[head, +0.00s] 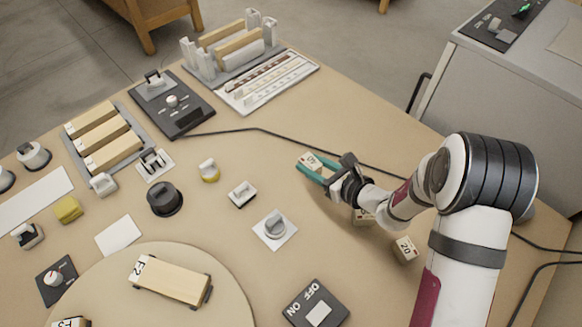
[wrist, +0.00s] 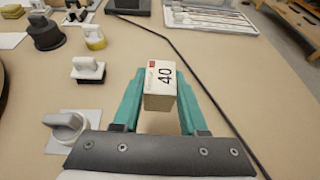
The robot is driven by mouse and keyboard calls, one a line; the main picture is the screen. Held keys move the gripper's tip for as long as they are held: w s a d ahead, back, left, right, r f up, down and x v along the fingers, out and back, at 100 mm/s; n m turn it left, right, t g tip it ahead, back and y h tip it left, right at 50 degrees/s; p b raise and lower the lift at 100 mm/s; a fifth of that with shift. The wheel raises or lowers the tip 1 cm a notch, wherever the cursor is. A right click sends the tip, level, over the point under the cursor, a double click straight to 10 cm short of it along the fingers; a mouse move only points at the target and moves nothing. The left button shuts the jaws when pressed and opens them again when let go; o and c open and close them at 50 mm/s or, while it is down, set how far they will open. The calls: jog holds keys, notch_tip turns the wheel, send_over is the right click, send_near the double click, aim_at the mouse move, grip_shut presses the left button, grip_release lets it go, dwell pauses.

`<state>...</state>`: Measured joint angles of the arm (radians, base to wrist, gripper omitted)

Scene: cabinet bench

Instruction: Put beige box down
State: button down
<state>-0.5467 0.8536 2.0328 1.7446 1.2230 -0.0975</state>
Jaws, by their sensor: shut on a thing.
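The beige box (wrist: 160,84) has a white label reading 40 and a red mark, and sits between my gripper's teal fingers in the wrist view. It also shows in the head view (head: 311,162), right of the table's middle. My gripper (head: 314,170) is shut on it. In the wrist view my gripper (wrist: 160,98) has one finger on each side of the box. Whether the box touches the table or is held just above it, I cannot tell.
Another box labelled 20 (head: 405,249) and a partly hidden box (head: 364,217) stand near my arm. A black cable (head: 262,129) runs behind the gripper. A knob on a white plate (head: 275,229) is at lower left of it. Bare table lies around the held box.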

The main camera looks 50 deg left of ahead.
jog(key=w+d+r+n+g, duration=0.1)
jog(key=w+d+n+g, duration=0.2)
jog(key=d, duration=0.4)
jog(key=w+d+r+n+g, duration=0.2)
jog(key=w+d+g, duration=0.1)
jog(key=d, duration=0.4)
jog(key=shift+h, duration=0.5)
jog(key=x, duration=0.4)
jog(key=w+f+x, duration=0.1)
jog(key=x, duration=0.2)
jog(key=f+x, duration=0.1)
jog(key=x, duration=0.3)
jog(key=shift+w+a+f, duration=0.1)
jog(key=shift+a+f, duration=0.15)
jog(key=shift+f, duration=0.9)
jog(key=shift+a+f, duration=0.1)
jog(key=shift+f, duration=1)
jog(key=shift+f, duration=0.15)
jog(key=shift+c, duration=2.2)
grip_release()
